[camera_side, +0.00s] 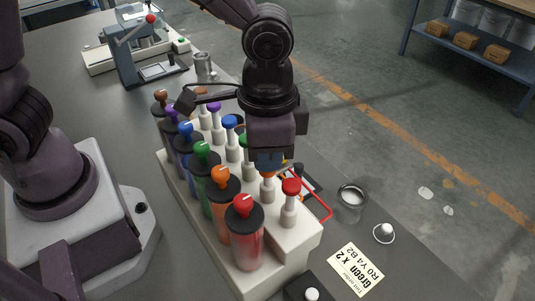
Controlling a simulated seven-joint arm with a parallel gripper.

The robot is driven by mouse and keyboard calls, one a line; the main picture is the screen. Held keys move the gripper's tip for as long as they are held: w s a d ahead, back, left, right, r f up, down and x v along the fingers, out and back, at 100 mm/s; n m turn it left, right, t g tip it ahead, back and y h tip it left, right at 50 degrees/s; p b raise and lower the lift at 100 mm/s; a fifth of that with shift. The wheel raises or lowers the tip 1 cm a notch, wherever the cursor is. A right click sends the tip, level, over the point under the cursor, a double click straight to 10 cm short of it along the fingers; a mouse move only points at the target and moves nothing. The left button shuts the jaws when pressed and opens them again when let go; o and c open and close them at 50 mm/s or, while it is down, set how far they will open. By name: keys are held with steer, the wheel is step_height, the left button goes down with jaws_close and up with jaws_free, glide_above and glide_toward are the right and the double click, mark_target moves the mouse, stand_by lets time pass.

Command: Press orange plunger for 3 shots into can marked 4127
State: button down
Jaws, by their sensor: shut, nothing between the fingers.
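My gripper (270,165) is shut and points down over the front row of plungers on the white dispenser block (300,240). Its fingertips are directly above the orange plunger (268,178), whose top they partly hide; I cannot tell whether they touch. The red plunger (290,187) stands nearer the camera, and the green plunger (245,144) is partly behind my gripper. An open metal can (352,198) with whitish contents stands right of the block. No number 4127 is readable on it.
Coloured canisters, including an orange one (221,180) and a red one (243,213), line the block's left side. Bench equipment (140,50) stands behind.

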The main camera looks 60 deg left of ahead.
steer(key=shift+f, duration=0.25)
steer(key=shift+r, duration=2.25)
steer(key=shift+f, duration=0.15)
steer(key=shift+f, duration=2.05)
steer(key=shift+r, duration=2.2)
